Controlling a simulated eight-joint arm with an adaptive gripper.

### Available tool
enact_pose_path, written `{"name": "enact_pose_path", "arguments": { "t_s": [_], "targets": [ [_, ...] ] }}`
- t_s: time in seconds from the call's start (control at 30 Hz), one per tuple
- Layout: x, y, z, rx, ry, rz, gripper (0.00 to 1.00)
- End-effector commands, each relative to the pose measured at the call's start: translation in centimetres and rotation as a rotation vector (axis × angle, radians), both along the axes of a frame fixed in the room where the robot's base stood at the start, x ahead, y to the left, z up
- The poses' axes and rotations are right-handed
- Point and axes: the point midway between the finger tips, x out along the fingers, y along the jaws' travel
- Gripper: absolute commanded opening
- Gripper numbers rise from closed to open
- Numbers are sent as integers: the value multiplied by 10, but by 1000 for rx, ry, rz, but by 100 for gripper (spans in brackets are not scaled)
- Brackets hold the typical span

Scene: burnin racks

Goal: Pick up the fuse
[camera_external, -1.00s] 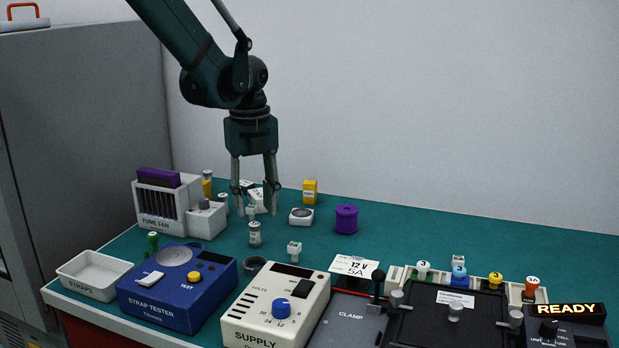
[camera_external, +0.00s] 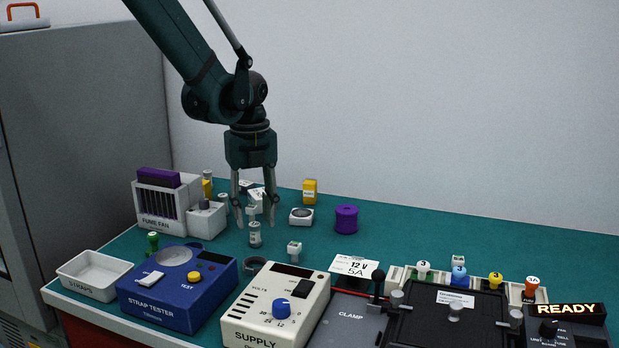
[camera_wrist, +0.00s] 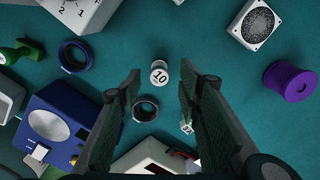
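Which small part is the fuse cannot be told for sure. A small grey-white upright cylinder (camera_external: 255,236) stands on the bench; in the wrist view what looks like the same part (camera_wrist: 160,77) is marked 10. My gripper (camera_external: 255,224) is open and empty, pointing down with its fingertips about level with the cylinder's top. In the wrist view my gripper (camera_wrist: 161,71) shows the cylinder between its two fingers, with a gap on both sides. Another small white capped part (camera_external: 294,250) stands to the right; it also shows near the right finger (camera_wrist: 186,127).
A dark ring (camera_external: 254,264), the blue strap tester (camera_external: 178,300) and the cream supply box (camera_external: 262,326) stand in front. A white-framed fan (camera_external: 301,215) and purple spool (camera_external: 346,218) are to the right. The fume fan (camera_external: 155,222) stands left.

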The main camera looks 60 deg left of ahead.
Motion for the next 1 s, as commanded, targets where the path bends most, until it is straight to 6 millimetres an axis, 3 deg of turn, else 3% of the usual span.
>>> {"name": "enact_pose_path", "arguments": {
  "t_s": [0.47, 1.0],
  "targets": [
    [0, 0, -6, 0, 0, 0, 35],
    [-1, 0, -51, 0, 0, 0, 35]
  ]
}}
